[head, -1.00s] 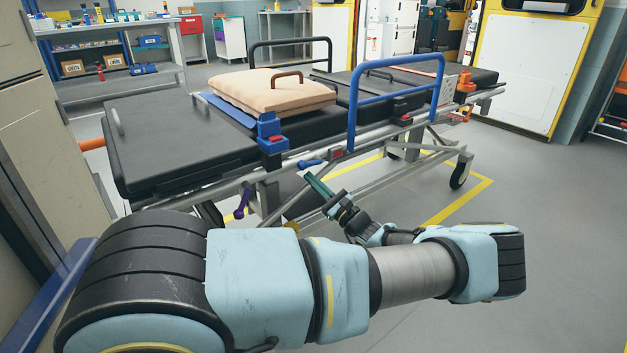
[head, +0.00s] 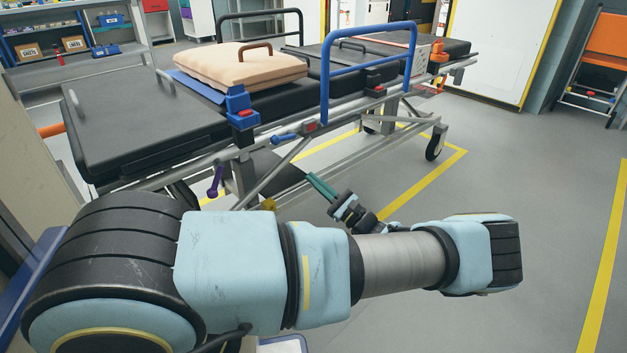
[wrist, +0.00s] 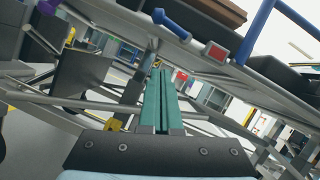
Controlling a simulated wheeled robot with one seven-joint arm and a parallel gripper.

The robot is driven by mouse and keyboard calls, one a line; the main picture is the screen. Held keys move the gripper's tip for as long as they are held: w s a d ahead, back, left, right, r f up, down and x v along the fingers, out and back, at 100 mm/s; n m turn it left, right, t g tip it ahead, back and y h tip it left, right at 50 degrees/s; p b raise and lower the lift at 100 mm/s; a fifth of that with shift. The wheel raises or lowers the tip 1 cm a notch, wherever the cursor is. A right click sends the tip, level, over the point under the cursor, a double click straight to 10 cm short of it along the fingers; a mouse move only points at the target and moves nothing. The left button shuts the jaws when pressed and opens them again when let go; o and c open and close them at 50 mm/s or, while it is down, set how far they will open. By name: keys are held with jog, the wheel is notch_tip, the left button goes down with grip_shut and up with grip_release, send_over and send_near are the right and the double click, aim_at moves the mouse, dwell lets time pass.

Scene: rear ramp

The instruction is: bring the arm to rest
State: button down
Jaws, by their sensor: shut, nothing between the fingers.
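My gripper (head: 321,187) shows at the end of my folded arm, in front of the near side of the stretcher (head: 120,122). Its green fingers are shut together with nothing between them. In the wrist view the closed fingers (wrist: 162,100) point up the middle of the picture, below the stretcher's side rail (wrist: 150,30). I cannot tell how close the fingertips are to the stretcher frame. My arm bends across the lower part of the head view.
A wheel (head: 436,145) stands inside yellow floor lines. Grey floor (head: 530,190) is clear at right. An orange folding item (head: 600,50) leans at the far right.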

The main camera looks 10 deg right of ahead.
jog(key=s+a+r+n+g+h, duration=0.1)
jog(key=s+a+n+g+h, duration=0.2)
jog(key=s+a+n+g, duration=0.5)
jog(key=s+a+r+n+g+h, duration=0.25)
jog(key=a+n+g, duration=0.45)
jog(key=a+g, duration=0.45)
jog(key=s+a+r+n+t+h, duration=0.1)
jog(key=s+r+n+t+h, duration=0.2)
jog(key=r, duration=0.4)
jog(key=s+a+r+n+t+h, duration=0.1)
jog(key=s+r+n+h, duration=0.2)
jog(key=r+n+h, duration=0.3)
notch_tip(320, 180, up, 27)
jog(key=m+p, duration=0.1)
jog(key=p, duration=2.5)
jog(key=shift+f+m, duration=0.2)
jog(key=shift+m, duration=0.1)
